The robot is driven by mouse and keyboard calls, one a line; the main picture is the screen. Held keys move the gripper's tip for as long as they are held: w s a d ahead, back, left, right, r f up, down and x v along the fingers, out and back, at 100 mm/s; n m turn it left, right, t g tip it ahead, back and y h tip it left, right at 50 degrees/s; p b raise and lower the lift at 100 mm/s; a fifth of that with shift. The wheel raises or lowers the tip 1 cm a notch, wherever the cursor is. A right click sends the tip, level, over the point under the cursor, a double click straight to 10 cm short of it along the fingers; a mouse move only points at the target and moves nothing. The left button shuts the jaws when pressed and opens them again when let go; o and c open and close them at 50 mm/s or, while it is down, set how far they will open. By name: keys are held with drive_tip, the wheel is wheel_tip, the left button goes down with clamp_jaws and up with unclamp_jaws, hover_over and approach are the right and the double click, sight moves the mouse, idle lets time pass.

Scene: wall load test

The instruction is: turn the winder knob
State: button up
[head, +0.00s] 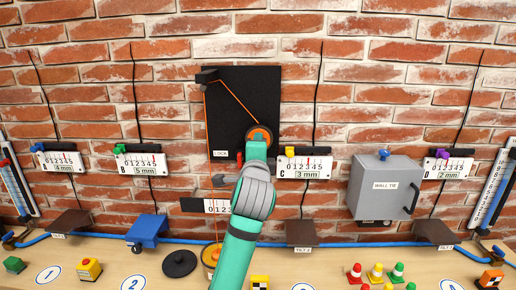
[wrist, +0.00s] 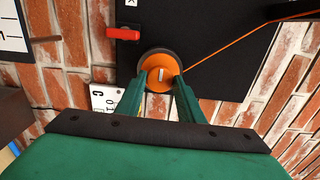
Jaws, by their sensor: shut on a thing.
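The winder knob (wrist: 159,62) is a round orange disc with a darker rim and a pale mark at its centre, mounted on a black wall panel (wrist: 215,45). It also shows in the head view (head: 259,134) just above my gripper. My gripper (wrist: 160,84) is shut on the knob, with a green finger at each side of its lower part. In the head view my gripper (head: 257,148) covers the knob's lower part. An orange cord (wrist: 255,48) runs from the knob over the panel. A red lever (wrist: 123,33) by the LOCK label sits beside the knob.
Gauge C (head: 305,167) is right of my gripper and gauge B (head: 140,164) is to the left. A grey WALL TIE box (head: 385,186) juts from the brick wall. Cones, blocks and a black disc (head: 179,263) stand on the bench below.

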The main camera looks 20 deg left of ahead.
drive_tip(key=shift+f, duration=0.1)
drive_tip(key=o, duration=1.1)
drive_tip(key=shift+c, duration=0.2)
drive_tip(key=v, duration=1)
drive_tip(key=shift+s, duration=0.4)
